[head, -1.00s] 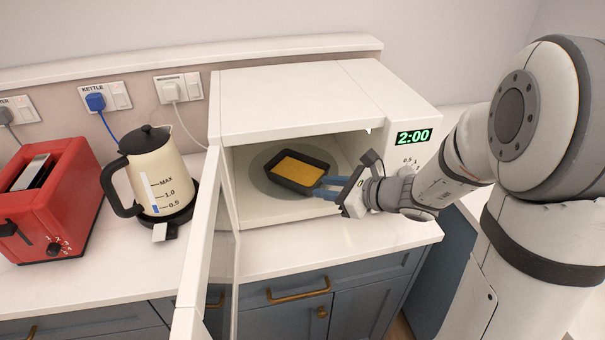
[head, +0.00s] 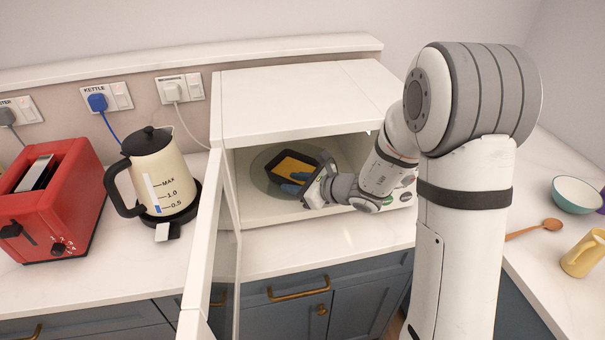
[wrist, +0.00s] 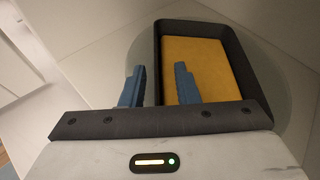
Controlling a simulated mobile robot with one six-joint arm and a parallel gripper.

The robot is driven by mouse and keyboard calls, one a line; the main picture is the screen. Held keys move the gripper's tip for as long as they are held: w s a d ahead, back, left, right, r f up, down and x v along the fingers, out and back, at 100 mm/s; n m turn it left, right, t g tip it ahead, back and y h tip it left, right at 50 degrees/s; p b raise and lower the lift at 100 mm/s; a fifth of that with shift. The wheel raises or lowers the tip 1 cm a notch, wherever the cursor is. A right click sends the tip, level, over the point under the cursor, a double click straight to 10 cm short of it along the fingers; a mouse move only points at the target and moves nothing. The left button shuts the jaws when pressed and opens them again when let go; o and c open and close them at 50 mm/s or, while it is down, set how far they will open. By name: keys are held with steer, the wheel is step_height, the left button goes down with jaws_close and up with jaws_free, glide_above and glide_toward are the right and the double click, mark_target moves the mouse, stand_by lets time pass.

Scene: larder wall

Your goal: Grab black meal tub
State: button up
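The black meal tub (head: 276,180) sits on the round plate inside the open microwave, with a flat yellow-orange filling. My gripper (head: 294,183) reaches into the microwave from the right, and its blue fingers overlap the tub's near right part. In the wrist view the tub (wrist: 243,62) lies ahead and to the right. My gripper (wrist: 160,78) is open there, with one finger outside the tub's left wall and the other over the filling. A gap shows between each finger and that wall. My gripper hides the tub's right end in the head view.
The white microwave (head: 300,100) has its door (head: 208,235) swung open at the left. A cream kettle (head: 160,175) and a red toaster (head: 55,200) stand further left. A teal bowl (head: 577,194), a wooden spoon (head: 535,230) and a yellow mug (head: 583,253) are at the right.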

steer(key=shift+c, duration=0.5)
jaws_close()
steer(key=shift+r, duration=0.1)
